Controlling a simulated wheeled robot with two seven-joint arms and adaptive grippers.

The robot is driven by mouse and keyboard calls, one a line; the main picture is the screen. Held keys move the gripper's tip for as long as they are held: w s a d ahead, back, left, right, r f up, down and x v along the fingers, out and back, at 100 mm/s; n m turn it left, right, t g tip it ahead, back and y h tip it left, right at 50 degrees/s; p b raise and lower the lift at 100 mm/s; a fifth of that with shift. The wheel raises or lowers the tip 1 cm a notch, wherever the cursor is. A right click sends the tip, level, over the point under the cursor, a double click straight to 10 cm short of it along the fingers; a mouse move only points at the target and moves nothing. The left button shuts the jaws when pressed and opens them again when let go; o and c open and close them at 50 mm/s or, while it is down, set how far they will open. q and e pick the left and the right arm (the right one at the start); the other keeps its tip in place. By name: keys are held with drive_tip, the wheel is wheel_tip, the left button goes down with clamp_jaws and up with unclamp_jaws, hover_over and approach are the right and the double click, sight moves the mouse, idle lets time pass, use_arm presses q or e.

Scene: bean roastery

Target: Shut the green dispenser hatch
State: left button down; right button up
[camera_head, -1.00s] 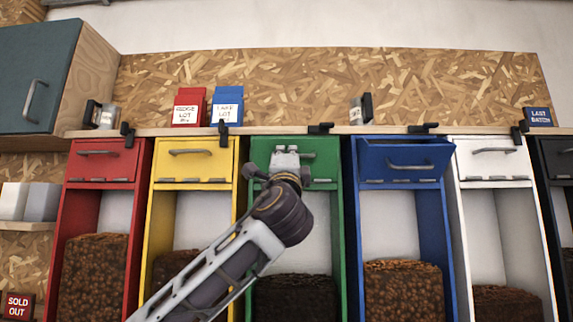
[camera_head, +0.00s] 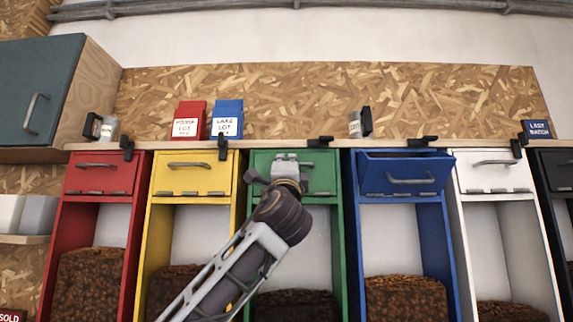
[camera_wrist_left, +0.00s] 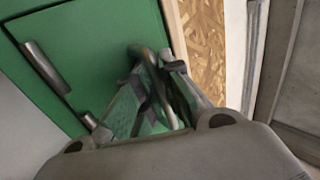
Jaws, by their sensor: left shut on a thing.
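The green dispenser (camera_head: 339,230) stands in the middle of the row in the head view. Its green hatch (camera_head: 318,170) looks flush with the front, partly hidden by my gripper; any small gap is hard to tell. My left gripper (camera_head: 287,162) is at the hatch front and hides the handle. In the left wrist view the green hatch (camera_wrist_left: 95,45) fills the upper left, and my left gripper (camera_wrist_left: 155,85) is shut on its curved metal handle (camera_wrist_left: 150,62). My right gripper is not in view.
Red (camera_head: 97,172), yellow (camera_head: 193,172) and white (camera_head: 493,176) hatches look flush. The blue hatch (camera_head: 404,176) leans outward, open at its top. The shelf above (camera_head: 270,144) carries bags and dark clips. A teal cabinet (camera_head: 38,90) hangs at upper left.

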use_arm(q)
drive_tip(key=shift+w, duration=0.1)
drive_tip(key=c, duration=1.8)
unclamp_jaws()
drive_tip(key=shift+c, duration=0.2)
drive_tip(key=v, duration=1.2)
drive_tip(key=shift+f, duration=0.1)
